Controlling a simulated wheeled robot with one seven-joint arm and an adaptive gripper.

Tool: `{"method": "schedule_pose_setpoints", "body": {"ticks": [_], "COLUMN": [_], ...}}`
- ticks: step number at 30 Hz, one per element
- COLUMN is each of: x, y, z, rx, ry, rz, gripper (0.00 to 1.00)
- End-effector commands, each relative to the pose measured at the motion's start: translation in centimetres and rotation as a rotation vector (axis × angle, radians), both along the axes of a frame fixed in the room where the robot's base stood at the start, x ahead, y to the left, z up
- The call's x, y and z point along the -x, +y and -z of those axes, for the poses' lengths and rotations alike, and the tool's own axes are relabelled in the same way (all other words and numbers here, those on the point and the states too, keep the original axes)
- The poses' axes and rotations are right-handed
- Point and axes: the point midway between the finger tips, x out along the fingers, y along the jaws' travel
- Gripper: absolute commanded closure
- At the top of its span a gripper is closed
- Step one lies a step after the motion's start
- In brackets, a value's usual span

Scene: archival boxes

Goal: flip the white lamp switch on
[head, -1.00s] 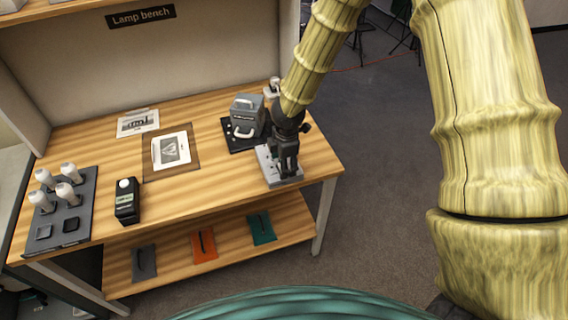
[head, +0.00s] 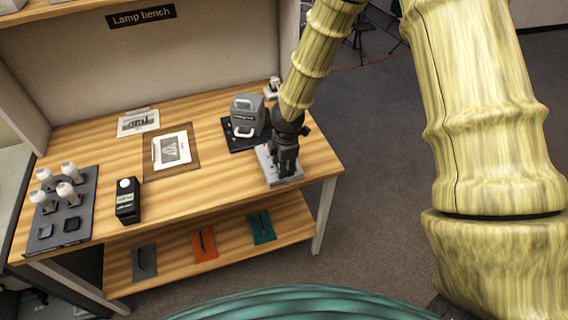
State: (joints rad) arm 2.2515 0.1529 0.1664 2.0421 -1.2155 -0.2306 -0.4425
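My gripper (head: 286,168) is at the right end of the bench, pointing down over a light grey plate (head: 268,168). Its fingers are dark and small here, and I cannot tell whether they are open or shut. The gripper hides much of the plate, and I cannot make out a switch on it. A small white item (head: 272,86) stands behind my arm at the back right of the bench; whether it belongs to the lamp is unclear.
The bench front middle is clear.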

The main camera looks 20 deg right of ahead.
Motion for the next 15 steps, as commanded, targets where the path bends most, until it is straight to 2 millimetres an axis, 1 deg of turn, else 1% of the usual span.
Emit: {"method": "schedule_pose_setpoints", "body": {"ticks": [4,15], "x": [-0.09,-0.38], "y": [0.05,0.04], "z": [-0.53,-0.59], "rx": [-0.001,0.003], "ry": [0.017,0.071], "rz": [0.001,0.001], "gripper": [0.85,0.85]}}
